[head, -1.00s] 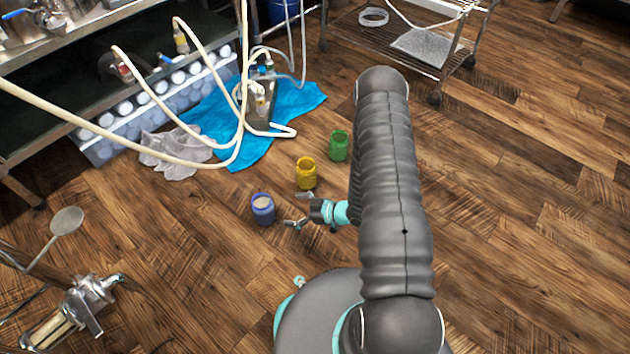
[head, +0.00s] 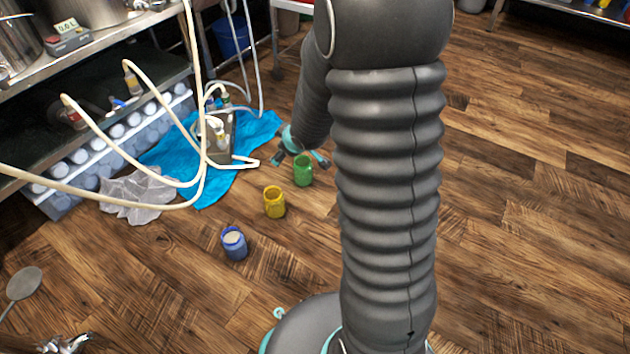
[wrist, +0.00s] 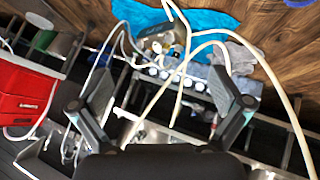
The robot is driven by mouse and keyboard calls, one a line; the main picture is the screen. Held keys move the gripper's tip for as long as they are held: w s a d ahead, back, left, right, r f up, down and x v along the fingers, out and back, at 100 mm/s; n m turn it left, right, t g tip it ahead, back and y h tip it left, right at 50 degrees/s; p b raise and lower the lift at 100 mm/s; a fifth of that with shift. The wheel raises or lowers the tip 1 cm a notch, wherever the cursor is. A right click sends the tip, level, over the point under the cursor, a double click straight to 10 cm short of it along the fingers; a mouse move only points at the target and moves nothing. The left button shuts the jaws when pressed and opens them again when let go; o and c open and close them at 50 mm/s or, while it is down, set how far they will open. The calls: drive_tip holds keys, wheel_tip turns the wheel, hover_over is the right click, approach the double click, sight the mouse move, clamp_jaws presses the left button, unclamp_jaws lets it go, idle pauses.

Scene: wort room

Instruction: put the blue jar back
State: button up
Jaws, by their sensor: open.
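The blue jar (head: 234,244) stands upright on the wooden floor, with a pale top or content showing in its mouth. It is the nearest of a row with the yellow jar (head: 274,202) and the green jar (head: 303,170). My gripper (head: 300,160) is open and empty. In the head view it appears by the green jar, away from the blue one; its height is hard to tell. In the wrist view its spread fingers (wrist: 160,105) have nothing between them. A blue edge at that view's top right is too cropped to name.
A blue cloth (head: 180,150) lies on the floor under a pump (head: 218,135) with pale hoses. A grey rag (head: 138,195) and a crate of white-capped bottles (head: 110,150) are by the steel shelving. A red container (wrist: 25,95) shows in the wrist view. Floor at right is clear.

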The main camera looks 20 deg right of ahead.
drive_tip(key=s+r+m+g+h, duration=0.15)
drive_tip(key=s+r+m, duration=0.35)
drive_tip(key=s+r, duration=0.9)
drive_tip(key=s+a+r+m, duration=0.1)
drive_tip(key=s+a+r, duration=0.1)
drive_tip(key=s, duration=0.6)
drive_tip(key=s+a+r+m+g+y, duration=0.1)
drive_tip(key=s+a+r, duration=0.2)
drive_tip(key=s, duration=0.5)
wheel_tip(320, 180, up, 8)
drive_tip(key=p, duration=0.7)
drive_tip(key=shift+p, duration=0.4)
